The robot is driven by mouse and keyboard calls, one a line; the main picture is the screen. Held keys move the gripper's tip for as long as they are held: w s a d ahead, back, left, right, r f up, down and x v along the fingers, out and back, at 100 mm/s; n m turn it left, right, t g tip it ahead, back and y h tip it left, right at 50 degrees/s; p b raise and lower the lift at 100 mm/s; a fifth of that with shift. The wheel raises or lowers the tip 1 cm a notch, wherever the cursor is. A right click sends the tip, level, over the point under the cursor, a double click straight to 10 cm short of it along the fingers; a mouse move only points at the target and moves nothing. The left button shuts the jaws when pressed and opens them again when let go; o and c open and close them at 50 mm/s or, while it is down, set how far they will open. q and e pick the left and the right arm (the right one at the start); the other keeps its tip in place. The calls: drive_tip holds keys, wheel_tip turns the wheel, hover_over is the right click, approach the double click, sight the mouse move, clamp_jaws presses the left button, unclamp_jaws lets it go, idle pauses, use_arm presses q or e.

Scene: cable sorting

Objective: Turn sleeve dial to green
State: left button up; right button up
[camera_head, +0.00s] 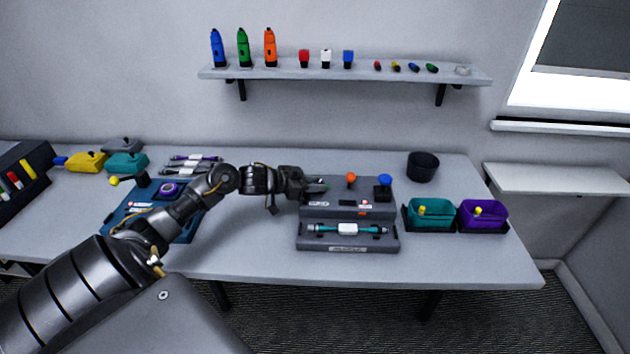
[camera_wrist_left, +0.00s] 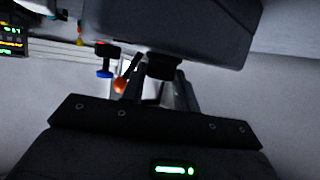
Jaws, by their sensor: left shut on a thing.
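The grey two-tier fixture (camera_head: 348,246) stands on the table in the head view, with an orange knob (camera_head: 351,178) and a blue knob (camera_head: 384,181) on its upper tier. My left gripper (camera_head: 314,186) is at the upper tier's left end, left of the orange knob. It is shut on what seems to be the sleeve dial, which its jaws mostly hide; I cannot read the dial's colour setting. In the left wrist view the orange knob (camera_wrist_left: 121,85) and blue knob (camera_wrist_left: 103,74) show beyond my gripper. My right gripper is not in view.
A teal cable with a white sleeve (camera_head: 347,229) lies in the fixture's front tier. A teal bin (camera_head: 430,218) and a purple bin (camera_head: 484,217) stand to the right, a black cup (camera_head: 423,167) behind. A blue board (camera_head: 182,232) lies left, under my arm.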

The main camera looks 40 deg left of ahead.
use_arm(q)
drive_tip(key=shift+w+a+f+m+h, duration=0.1)
drive_tip(key=shift+a+m+h, duration=0.15)
drive_tip(key=shift+m+h, duration=0.25)
drive_tip(key=m+g+h+b, duration=0.1)
drive_tip(key=b, duration=0.1)
drive_tip(key=m+g+h+b, duration=0.2)
drive_tip(key=b, duration=0.1)
drive_tip(key=m+g+h+b, duration=0.1)
drive_tip(key=m+b, duration=0.1)
drive_tip(key=b, duration=0.1)
drive_tip(key=shift+w+a+h, duration=0.15)
drive_tip(key=shift+w+h, duration=0.1)
drive_tip(key=shift+h, duration=0.15)
drive_tip(key=shift+m+g+b, duration=0.4)
drive_tip(key=shift+g+b, duration=0.1)
drive_tip(key=shift+b, duration=0.45)
drive_tip(key=shift+m+g+h, duration=0.3)
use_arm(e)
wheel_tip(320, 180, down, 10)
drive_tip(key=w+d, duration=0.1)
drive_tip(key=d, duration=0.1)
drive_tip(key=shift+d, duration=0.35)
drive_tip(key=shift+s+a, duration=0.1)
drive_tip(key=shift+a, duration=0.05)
